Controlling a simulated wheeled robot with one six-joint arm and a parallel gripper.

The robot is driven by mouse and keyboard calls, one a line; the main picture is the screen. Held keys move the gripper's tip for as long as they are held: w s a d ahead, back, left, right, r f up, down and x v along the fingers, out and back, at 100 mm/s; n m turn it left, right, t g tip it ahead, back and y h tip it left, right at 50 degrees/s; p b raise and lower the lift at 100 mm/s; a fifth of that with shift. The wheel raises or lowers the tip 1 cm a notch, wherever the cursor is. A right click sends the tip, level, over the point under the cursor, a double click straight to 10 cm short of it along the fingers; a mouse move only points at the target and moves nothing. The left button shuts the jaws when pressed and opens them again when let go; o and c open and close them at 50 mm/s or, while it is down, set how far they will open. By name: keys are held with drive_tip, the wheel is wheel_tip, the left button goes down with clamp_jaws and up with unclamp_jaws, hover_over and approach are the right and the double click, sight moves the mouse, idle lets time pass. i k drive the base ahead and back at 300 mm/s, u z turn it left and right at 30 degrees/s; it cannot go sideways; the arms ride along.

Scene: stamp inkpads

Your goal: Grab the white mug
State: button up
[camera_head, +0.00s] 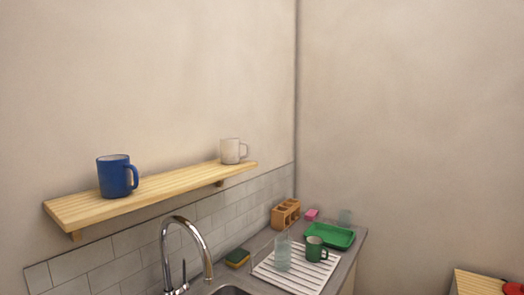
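The white mug (230,151) stands upright near the right end of a wooden wall shelf (165,188). Its handle points to the right. A blue mug (113,176) stands upright on the same shelf, to the left and apart from the white mug. Its handle also points right. My gripper is not in view.
Below the shelf are a chrome tap (186,240), a sink (232,291) and a sponge (238,258). A white drying rack (300,278) bears a green mug (316,249) and a clear glass (283,252). A green tray (330,235) and wooden holder (285,213) stand behind. The shelf between the mugs is clear.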

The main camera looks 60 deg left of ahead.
sight(230, 146)
drive_tip(key=u, duration=0.5)
drive_tip(key=i, duration=1.1)
drive_tip(key=u, duration=0.85)
